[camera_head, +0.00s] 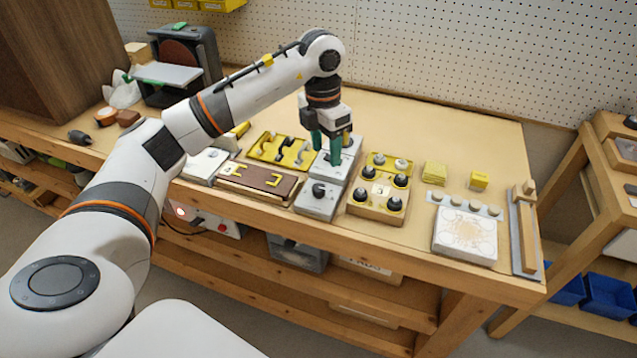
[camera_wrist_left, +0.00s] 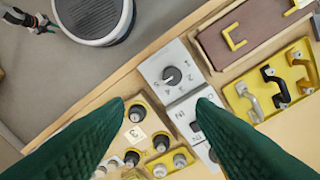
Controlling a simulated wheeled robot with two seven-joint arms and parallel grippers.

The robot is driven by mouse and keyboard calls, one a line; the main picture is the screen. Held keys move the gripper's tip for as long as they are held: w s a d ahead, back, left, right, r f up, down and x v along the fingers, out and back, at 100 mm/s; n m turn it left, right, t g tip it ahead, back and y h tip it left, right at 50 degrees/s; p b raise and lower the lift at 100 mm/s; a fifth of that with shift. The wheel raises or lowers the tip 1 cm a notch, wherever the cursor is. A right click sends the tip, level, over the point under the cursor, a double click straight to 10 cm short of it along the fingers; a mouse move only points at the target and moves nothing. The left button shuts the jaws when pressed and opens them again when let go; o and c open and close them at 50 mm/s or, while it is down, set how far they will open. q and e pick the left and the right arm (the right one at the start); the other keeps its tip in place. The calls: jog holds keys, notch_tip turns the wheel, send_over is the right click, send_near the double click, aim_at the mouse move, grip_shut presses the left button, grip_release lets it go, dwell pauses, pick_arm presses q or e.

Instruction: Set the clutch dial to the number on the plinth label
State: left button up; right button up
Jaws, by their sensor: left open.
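The clutch dial (camera_head: 319,190) is a dark round knob on a light grey box near the bench's front edge. In the left wrist view the dial (camera_wrist_left: 172,76) has small numbers around it; I cannot tell which one it points to. The wooden plinth (camera_head: 366,212) with several dark knobs stands to its right. Its white label (camera_wrist_left: 135,135) appears to read 3 in the left wrist view. My left gripper (camera_head: 333,150) has green fingers spread apart and empty, above the grey box behind the dial, apart from the knob. My right gripper is in neither view.
The bench's back right is clear.

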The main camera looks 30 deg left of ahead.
aim_at(319, 187)
pick_arm(q)
jog(key=shift+y, duration=0.3)
jog(key=f, duration=0.3)
jog(key=a+f+p, duration=0.1)
jog(key=f, duration=0.7)
jog(key=shift+s+a+f, duration=0.1)
jog(key=shift+a+f, duration=0.15)
jog(key=shift+a, duration=0.05)
jog(key=shift+c, duration=0.5)
jog(key=c, duration=0.9)
